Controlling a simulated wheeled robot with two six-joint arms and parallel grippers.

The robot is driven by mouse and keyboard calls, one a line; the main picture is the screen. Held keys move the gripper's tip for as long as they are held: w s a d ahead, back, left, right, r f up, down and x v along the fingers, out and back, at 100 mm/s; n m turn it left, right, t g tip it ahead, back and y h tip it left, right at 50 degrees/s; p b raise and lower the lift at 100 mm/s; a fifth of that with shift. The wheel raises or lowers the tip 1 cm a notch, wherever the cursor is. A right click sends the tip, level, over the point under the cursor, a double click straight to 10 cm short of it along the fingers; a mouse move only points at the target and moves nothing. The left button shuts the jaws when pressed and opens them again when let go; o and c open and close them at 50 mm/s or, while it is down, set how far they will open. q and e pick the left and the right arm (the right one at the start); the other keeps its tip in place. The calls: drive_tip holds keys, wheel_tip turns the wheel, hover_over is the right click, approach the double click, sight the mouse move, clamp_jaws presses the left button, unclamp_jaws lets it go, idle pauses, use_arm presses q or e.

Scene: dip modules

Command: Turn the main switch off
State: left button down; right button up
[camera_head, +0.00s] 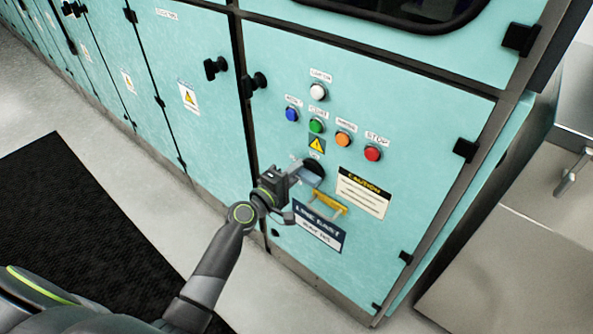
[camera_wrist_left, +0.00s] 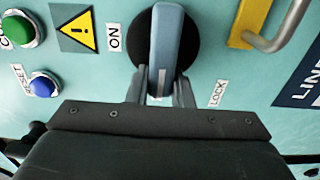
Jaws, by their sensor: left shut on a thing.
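The main switch shows in the left wrist view as a blue-grey handle (camera_wrist_left: 166,45) on a round black disc (camera_wrist_left: 192,45). An ON label (camera_wrist_left: 114,37) lies to the left of the disc and a LOCK label (camera_wrist_left: 218,92) to the lower right. The handle runs up and down in that view, its lower end between the fingers. A label behind the fingers is mostly hidden. In the head view my left gripper (camera_head: 297,174) is at the switch on the teal cabinet, partly covering it. The left gripper is shut on the handle. My right gripper is not in view.
Above the switch are several push buttons, including a red STOP button (camera_head: 372,153) and an orange one (camera_head: 343,139). A yellow bracket (camera_head: 328,203) stands out just below the switch. Black latches stick out from the cabinet doors. A dark mat (camera_head: 75,225) lies on the floor.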

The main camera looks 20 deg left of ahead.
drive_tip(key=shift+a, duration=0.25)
use_arm(q)
drive_tip(key=c, duration=1.3)
unclamp_jaws()
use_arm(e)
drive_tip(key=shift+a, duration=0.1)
use_arm(q)
drive_tip(key=shift+s+a+f, duration=0.1)
drive_tip(key=shift+s+a, duration=0.15)
drive_tip(key=shift+s, duration=0.25)
drive_tip(key=shift+b+v, duration=1.2)
drive_tip(key=shift+v, duration=7)
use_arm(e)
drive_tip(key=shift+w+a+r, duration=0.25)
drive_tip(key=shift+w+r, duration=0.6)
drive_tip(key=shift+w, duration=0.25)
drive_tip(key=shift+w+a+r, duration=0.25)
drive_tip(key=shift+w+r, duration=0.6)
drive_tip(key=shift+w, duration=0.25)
